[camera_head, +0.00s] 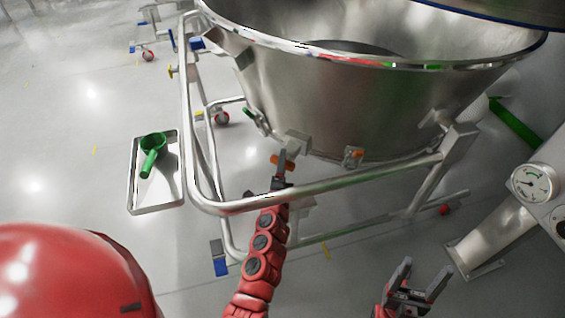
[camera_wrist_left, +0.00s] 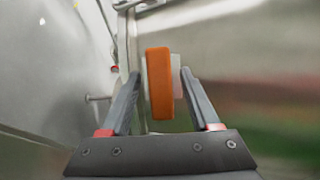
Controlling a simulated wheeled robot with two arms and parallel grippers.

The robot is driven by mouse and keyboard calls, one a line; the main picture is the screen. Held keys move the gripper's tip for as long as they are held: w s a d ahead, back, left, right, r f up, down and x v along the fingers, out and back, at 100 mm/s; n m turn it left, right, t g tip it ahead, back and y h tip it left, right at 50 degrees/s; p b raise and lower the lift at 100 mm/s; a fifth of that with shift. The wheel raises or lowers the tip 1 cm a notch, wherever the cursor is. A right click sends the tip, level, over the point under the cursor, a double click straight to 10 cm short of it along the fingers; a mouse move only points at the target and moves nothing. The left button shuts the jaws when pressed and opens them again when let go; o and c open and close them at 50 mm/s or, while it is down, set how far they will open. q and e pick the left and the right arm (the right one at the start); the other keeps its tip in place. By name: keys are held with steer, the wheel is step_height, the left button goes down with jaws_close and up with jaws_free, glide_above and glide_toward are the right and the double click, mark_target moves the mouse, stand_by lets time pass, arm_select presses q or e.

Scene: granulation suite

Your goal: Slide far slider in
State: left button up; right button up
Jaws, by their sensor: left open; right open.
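A steel conical vessel (camera_head: 330,95) stands in a tubular frame in the head view. An orange slider handle (camera_head: 276,160) shows low on its near left side, partly hidden by my left gripper (camera_head: 283,160). In the left wrist view this orange handle (camera_wrist_left: 160,82) stands upright between the two fingertips of my left gripper (camera_wrist_left: 160,88). The fingers are open, with a gap showing at the left; contact on the right is unclear. A second orange handle (camera_head: 353,153) sits further right on the vessel's bottom edge. My right gripper (camera_head: 424,272) is open and empty at lower right.
A tray (camera_head: 135,205) with a green scoop (camera_head: 152,148) lies at left. A steel pipe with a gauge (camera_head: 534,182) stands at right. Floor at left is mostly clear.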

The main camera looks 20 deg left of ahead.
arm_select(q)
jaws_close()
stand_by(0.4)
stand_by(1.1)
